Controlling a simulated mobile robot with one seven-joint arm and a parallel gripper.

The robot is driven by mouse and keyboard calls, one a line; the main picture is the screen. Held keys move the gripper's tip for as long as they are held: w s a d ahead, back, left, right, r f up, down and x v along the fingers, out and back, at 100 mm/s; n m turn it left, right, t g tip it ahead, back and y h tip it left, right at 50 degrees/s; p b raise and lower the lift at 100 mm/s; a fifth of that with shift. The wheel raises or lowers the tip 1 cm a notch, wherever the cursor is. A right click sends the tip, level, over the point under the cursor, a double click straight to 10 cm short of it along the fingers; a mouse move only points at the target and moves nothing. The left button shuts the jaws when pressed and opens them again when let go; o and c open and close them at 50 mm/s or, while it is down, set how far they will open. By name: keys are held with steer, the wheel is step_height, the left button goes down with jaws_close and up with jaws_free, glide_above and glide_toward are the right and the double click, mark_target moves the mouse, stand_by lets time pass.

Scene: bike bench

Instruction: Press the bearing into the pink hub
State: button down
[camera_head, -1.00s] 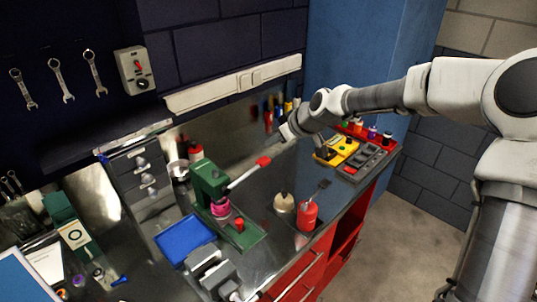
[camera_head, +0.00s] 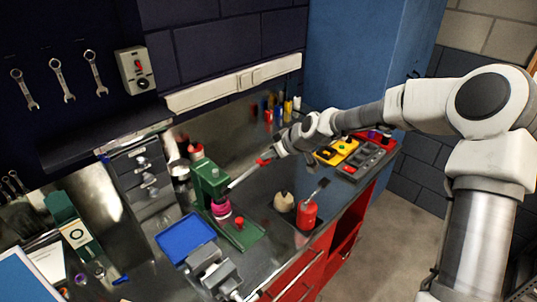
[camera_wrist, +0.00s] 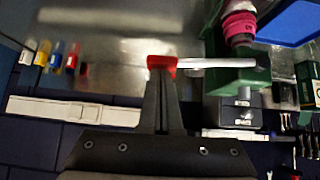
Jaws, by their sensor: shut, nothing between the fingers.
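A green press (camera_head: 208,180) stands on the bench with a pink hub (camera_head: 221,209) under its head. A pale lever (camera_head: 243,175) with a red end grip (camera_head: 263,161) reaches from the press toward my gripper (camera_head: 272,155). In the wrist view, my gripper (camera_wrist: 162,78) is shut and empty, its fingertips at the red grip (camera_wrist: 161,65), seemingly touching it or just in front of it. The pink hub also shows in the wrist view (camera_wrist: 238,25), beside the green press body (camera_wrist: 238,75). I cannot make out the bearing.
A blue tray (camera_head: 187,238) and a grey vise (camera_head: 213,270) are in front of the press. A red bottle (camera_head: 307,215) and a cream round container (camera_head: 284,201) stand to its right. A yellow tray (camera_head: 337,151) lies farther right.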

steer(key=shift+m+g+y, duration=0.5)
steer(key=shift+g+y, duration=0.1)
steer(key=shift+g, duration=0.1)
steer(key=f+b, duration=0.2)
steer(key=f, duration=0.1)
steer(key=d+f+b, duration=0.1)
steer(key=f, duration=0.1)
steer(key=shift+w+f, duration=0.1)
steer(key=shift+w, duration=0.2)
steer(key=shift+f, duration=0.1)
steer(key=shift+s, duration=0.1)
